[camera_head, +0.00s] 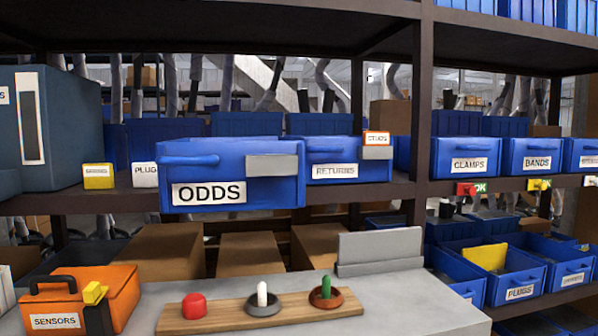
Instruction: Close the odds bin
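The odds bin (231,190) is a blue bin with a white label reading ODDS and a blue handle at the upper left of its front. It sits on the middle shelf, left of centre, and juts out past the shelf's front edge, further forward than the returns bin (345,181) at its right. A blank grey plate is on the upper right of its front. The inside of the odds bin is mostly hidden by its front. My gripper is not in view.
A grey bench (393,307) stands below, with a wooden board (215,315) holding a red knob and two small dishes. An orange sensors case (110,290) is at its left. The dark shelf upright (422,110) stands right of the returns bin. Clamps (463,164) and bands bins are further right.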

